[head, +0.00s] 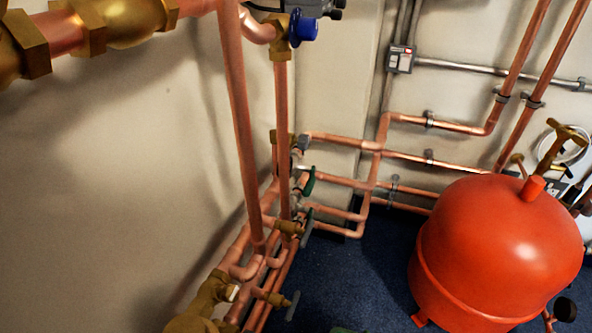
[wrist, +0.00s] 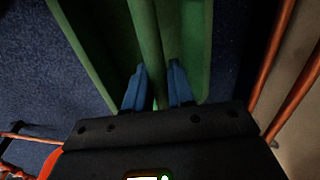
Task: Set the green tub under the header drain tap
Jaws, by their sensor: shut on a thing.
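The green tub (wrist: 190,40) fills the upper middle of the wrist view, seen from very close. My gripper (wrist: 158,85) has its two blue fingers on either side of a green upright strip of the tub and is shut on it. Only part of the tub shows; its base is hidden. In the head view only a green sliver (head: 342,330) shows at the bottom edge, perhaps the tub. Brass taps with levers (head: 290,227) (head: 277,299) sit on the low copper pipes; I cannot tell which is the header drain tap.
A red tank (head: 495,250) stands on the dark blue floor (head: 370,275) at the right. Copper pipes (head: 240,130) rise along the left wall and run low along the back. In the wrist view, copper pipes (wrist: 275,60) pass close at the right. Floor between pipes and tank is clear.

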